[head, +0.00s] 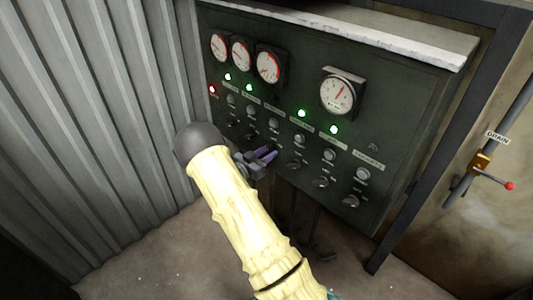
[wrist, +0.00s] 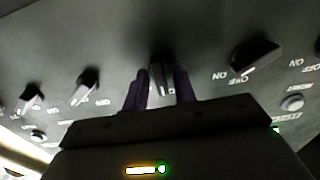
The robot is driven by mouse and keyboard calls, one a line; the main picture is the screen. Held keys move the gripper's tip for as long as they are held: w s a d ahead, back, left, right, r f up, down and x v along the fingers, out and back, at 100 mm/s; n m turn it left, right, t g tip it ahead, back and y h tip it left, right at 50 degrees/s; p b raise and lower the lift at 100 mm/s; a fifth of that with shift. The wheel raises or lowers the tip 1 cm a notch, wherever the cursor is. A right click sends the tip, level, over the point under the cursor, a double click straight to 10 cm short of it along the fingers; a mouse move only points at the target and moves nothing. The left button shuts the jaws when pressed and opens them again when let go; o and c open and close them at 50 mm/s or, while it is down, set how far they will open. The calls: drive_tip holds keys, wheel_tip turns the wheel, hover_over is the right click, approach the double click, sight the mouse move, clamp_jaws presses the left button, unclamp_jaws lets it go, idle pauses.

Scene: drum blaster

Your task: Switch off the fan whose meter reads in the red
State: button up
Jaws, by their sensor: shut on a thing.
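The dark control panel (head: 400,130) carries round meters: a group at upper left, including the third meter (head: 268,66), and a larger right meter (head: 339,95). All have red arc sections; the needles are too small to read surely against them. My gripper (head: 263,156) is at the lower row of switch knobs, left of the middle. In the wrist view my gripper (wrist: 161,88) has its two purple fingers on either side of a black rotary knob (wrist: 160,72), shut on it. The knob's pointer runs roughly along the fingers. Its label is hidden by the gripper.
Neighbouring knobs stand close on both sides, such as the right knob (wrist: 255,57) and left knob (wrist: 86,85). A red lamp (head: 213,89) and several green lamps (head: 302,113) are lit. A corrugated wall (head: 110,120) is at left; a drain valve (head: 482,162) is at right.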

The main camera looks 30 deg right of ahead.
drive_tip(key=o, duration=0.7)
drive_tip(key=b+v, duration=0.1)
drive_tip(key=v, duration=1.6)
drive_tip(key=shift+s+a, duration=0.1)
drive_tip(key=shift+a, duration=0.1)
